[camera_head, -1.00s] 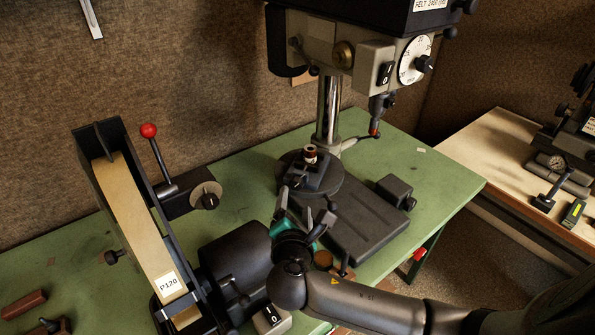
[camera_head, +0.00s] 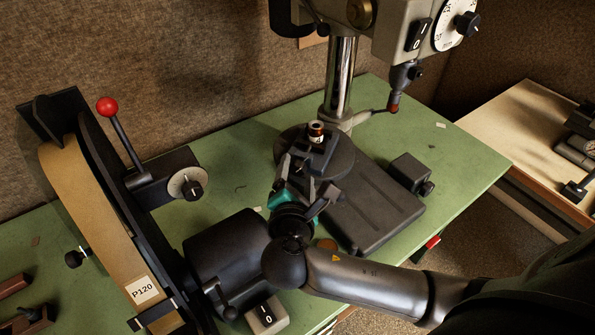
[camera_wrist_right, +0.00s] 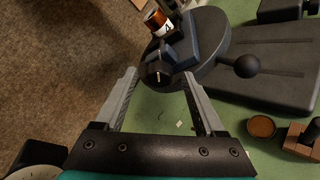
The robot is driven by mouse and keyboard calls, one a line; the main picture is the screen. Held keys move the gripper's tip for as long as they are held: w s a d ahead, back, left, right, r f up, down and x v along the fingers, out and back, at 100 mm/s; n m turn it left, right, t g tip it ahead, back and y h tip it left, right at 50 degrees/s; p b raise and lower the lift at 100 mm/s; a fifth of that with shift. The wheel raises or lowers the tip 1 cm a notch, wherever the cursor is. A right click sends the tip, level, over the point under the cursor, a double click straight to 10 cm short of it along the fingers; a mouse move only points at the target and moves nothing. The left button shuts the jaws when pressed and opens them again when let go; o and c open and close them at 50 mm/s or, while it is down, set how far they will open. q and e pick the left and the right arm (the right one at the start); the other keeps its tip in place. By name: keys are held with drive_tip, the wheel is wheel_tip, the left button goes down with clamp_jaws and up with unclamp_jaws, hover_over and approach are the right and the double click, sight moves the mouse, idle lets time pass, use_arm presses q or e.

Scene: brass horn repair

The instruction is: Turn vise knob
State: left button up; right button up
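The dark vise (camera_head: 318,160) sits on the round drill-press table (camera_head: 345,165), with a copper-coloured cylinder with a white label (camera_head: 316,131) at its top. The vise also shows in the right wrist view (camera_wrist_right: 181,48), where its dark knob (camera_wrist_right: 158,74) faces my right gripper. My right gripper (camera_head: 296,173), with a teal band, is at the near side of the vise. In the wrist view its two fingers (camera_wrist_right: 160,78) are apart, with the knob at the gap between their tips. I cannot tell whether they touch it. My left gripper is not in view.
A lever with a black ball (camera_wrist_right: 247,66) sticks out beside the round table. The drill press column (camera_head: 341,85) stands behind the vise. A belt sander (camera_head: 100,215) is at left, its motor (camera_head: 228,255) close to my right arm. Green bench (camera_head: 245,150) shows between sander and press.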

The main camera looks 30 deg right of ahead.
clamp_jaws()
idle(0.4)
drive_tip(key=shift+r+p, duration=0.15)
drive_tip(key=shift+p, duration=0.55)
drive_tip(key=shift+w+n+g+p, duration=0.1)
drive_tip(key=shift+n+g+p, duration=0.4)
drive_tip(key=shift+p, duration=0.6)
drive_tip(key=shift+n+h, duration=0.3)
drive_tip(key=shift+n, duration=0.2)
drive_tip(key=shift+w+a+n+g+h, duration=0.1)
drive_tip(key=shift+n+g+h, duration=0.2)
drive_tip(key=shift+n+g, duration=0.5)
